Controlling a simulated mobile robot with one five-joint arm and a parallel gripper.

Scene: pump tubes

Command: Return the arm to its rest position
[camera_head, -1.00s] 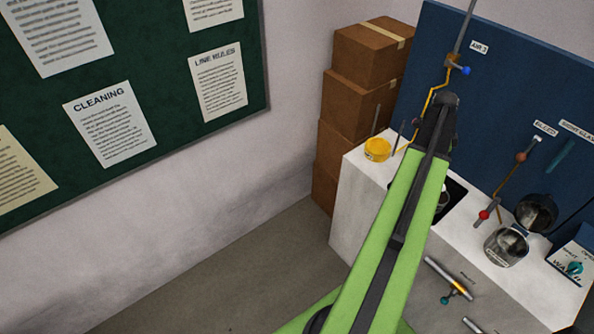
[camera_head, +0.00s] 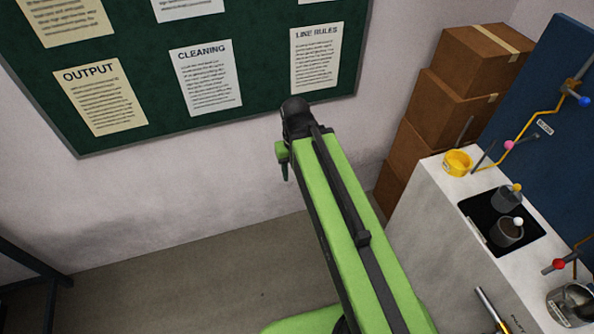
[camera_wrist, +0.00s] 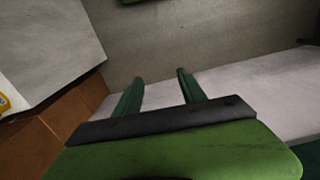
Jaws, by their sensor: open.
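My gripper (camera_wrist: 157,88) shows in the wrist view with its two dark green fingers apart and nothing between them. The arm is clear of the counter and touches nothing that I can see.
A white counter (camera_head: 425,235) stands at the right, with a yellow container (camera_head: 457,163) and two dark pots (camera_head: 508,232) on it. Stacked cardboard boxes (camera_head: 455,100) stand behind it. A green notice board (camera_head: 262,75) hangs on the wall. The floor (camera_head: 200,285) at left centre is clear.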

